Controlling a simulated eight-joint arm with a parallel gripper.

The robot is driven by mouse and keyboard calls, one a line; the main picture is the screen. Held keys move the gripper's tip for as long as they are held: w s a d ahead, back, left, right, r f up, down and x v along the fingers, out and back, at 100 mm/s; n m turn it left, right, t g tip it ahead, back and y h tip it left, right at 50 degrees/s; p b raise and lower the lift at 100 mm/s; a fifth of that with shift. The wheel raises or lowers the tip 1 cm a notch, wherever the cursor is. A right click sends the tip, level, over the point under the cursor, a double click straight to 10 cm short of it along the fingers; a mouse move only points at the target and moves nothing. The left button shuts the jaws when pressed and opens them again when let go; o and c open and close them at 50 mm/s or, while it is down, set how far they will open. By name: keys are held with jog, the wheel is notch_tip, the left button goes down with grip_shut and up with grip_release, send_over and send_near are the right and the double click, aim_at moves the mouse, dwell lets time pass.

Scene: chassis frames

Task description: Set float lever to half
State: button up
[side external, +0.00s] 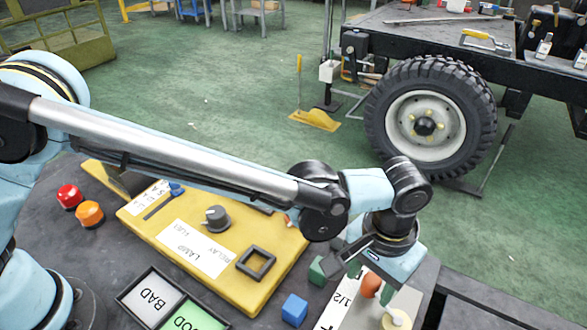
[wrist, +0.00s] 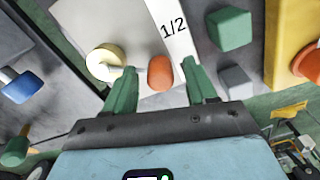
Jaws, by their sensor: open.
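An orange rounded knob (side external: 371,285) stands beside a white strip marked 1/2 (side external: 343,302) on a grey panel at the lower right. A cream round knob (side external: 396,319) is near it. I cannot tell from any readable label which is the float lever. My gripper (wrist: 163,68) is open, its green fingers pointing at the panel. In the wrist view the orange knob (wrist: 160,74) shows between the fingers, with a gap visible to the right finger. The cream knob (wrist: 104,63) lies beside the left finger, partly hidden by it. Contact cannot be told.
A yellow panel (side external: 228,268) with a grey dial (side external: 215,219) and a black square frame (side external: 256,262) lies left of the gripper. A green block (wrist: 230,29), a grey block (wrist: 236,82) and a blue block (side external: 294,310) are close by. BAD (side external: 150,297) and green trays lie in front.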

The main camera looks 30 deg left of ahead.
jog(key=shift+f, duration=0.45)
grip_shut()
